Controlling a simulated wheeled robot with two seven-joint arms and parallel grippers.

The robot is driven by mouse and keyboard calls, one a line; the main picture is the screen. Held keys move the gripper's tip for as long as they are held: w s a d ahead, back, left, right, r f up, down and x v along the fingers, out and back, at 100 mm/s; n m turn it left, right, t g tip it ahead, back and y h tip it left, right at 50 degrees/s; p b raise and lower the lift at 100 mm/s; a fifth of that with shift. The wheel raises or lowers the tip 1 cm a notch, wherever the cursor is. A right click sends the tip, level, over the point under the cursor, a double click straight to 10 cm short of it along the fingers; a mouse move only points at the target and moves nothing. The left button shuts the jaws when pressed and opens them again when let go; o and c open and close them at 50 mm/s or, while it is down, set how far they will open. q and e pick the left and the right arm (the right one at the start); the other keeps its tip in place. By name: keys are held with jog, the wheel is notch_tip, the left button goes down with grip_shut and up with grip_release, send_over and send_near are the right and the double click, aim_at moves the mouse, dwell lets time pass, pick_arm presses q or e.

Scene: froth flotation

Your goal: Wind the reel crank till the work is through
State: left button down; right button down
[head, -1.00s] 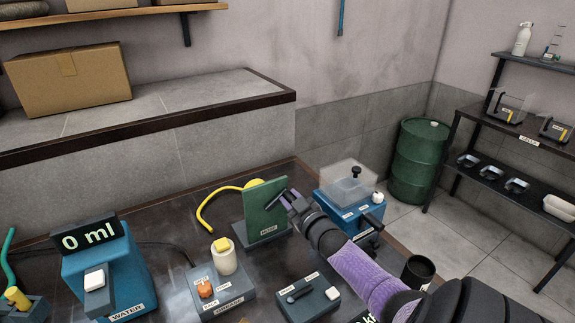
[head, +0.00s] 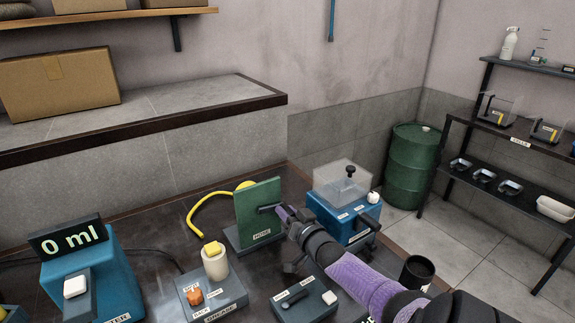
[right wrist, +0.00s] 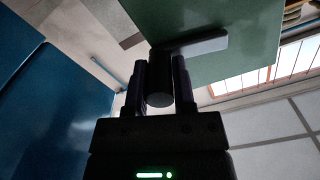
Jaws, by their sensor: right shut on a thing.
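The hose reel is an upright green plate (head: 259,217) marked HOSE, on a dark base in the middle of the bench; a yellow hose (head: 200,208) curves out on its left. Its dark crank arm (head: 267,208) points right, about level, across the plate's face. My right gripper (head: 285,213) is at the crank's outer end. In the right wrist view, my right gripper (right wrist: 162,85) is shut on the dark round crank handle (right wrist: 160,98), with the crank arm (right wrist: 200,45) against the green plate (right wrist: 235,30). My left gripper is out of view.
A blue box with a clear lid (head: 345,220) stands close right of the reel. A GREASE station (head: 212,295), a dark switch box (head: 303,301) and a blue water dispenser (head: 90,270) reading 0 ml are nearer. A black cup (head: 417,272) is beside my right arm.

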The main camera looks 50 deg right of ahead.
aim_at(288, 210)
jog(key=shift+f+m, duration=0.15)
jog(key=shift+m, duration=0.15)
dwell(0.4)
jog(key=shift+c, duration=2.2)
grip_release()
notch_tip(288, 210, up, 10)
jog(key=p, duration=0.4)
jog(key=shift+p, duration=0.4)
